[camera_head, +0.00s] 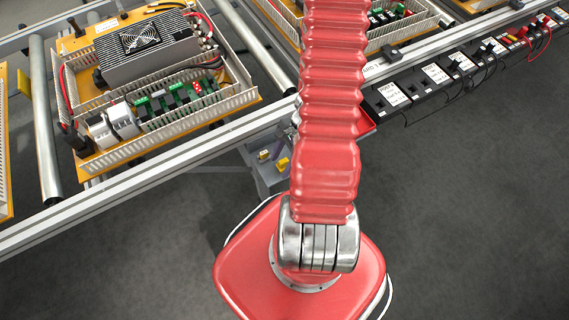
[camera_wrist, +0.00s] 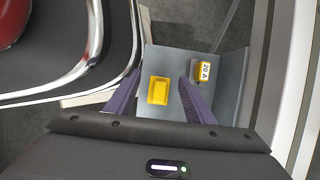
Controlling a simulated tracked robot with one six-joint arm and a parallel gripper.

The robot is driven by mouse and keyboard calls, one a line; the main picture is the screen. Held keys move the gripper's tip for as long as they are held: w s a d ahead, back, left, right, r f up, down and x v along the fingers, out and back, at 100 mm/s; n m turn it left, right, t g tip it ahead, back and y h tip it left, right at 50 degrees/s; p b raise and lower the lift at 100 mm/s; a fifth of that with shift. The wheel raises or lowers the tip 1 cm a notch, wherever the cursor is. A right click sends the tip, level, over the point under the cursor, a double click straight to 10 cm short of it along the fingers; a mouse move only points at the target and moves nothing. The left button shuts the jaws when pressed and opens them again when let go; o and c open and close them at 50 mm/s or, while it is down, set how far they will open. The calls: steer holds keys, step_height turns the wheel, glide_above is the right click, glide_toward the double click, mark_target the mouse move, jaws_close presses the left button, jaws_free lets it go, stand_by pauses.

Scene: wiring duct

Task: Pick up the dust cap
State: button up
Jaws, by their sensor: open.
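The dust cap (camera_wrist: 158,90) appears to be the small plain yellow rectangular piece in the wrist view. It lies on a grey tray surface (camera_wrist: 155,60). My gripper (camera_wrist: 160,79) has its two purple fingers apart, one on each side of the yellow piece in the picture. Gaps show between the piece and both fingers. I cannot tell the height of the fingertips above the tray. In the head view, small yellow pieces (camera_head: 282,163) show on the grey tray (camera_head: 268,178) beside my arm, which hides most of my gripper.
A yellow and white block marked "20 A" (camera_wrist: 205,72) lies right of the right finger. In the head view, an orange panel (camera_head: 255,98) with ducts and electronics sits on a roller conveyor (camera_head: 45,120). The floor in front is clear.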

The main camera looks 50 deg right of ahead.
mark_target(282, 162)
stand_by(0.4)
steer(key=c, duration=1.1)
steer(key=shift+r, duration=0.15)
steer(key=shift+r, duration=4.9)
